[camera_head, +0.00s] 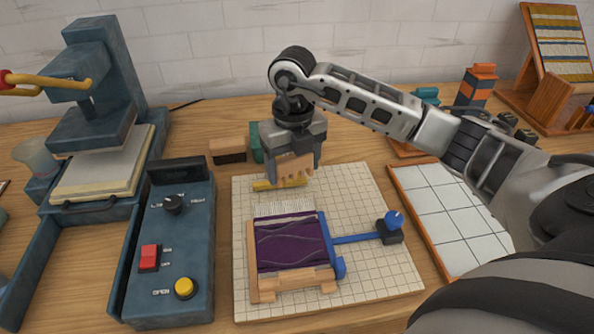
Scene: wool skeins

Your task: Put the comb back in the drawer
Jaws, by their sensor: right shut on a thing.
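My right gripper (293,172) comes in from the right and points down above the back part of the gridded mat (370,275). It is shut on a tan wooden piece with teeth along its lower edge, which looks like the comb (292,166). The comb is behind the small loom (290,245) with purple weaving and upright white threads. I cannot tell whether the comb touches the yellow piece (265,185) below it. A small brown box (227,145) with a dark front stands left of the gripper; I cannot tell whether it is the drawer. My left gripper is not in view.
A blue press (95,90) with a yellow lever stands at the left. A control box (170,245) with knobs and buttons is left of the mat. A white tiled tray (445,215) lies at the right. A blue-knobbed arm (365,237) sticks out from the loom.

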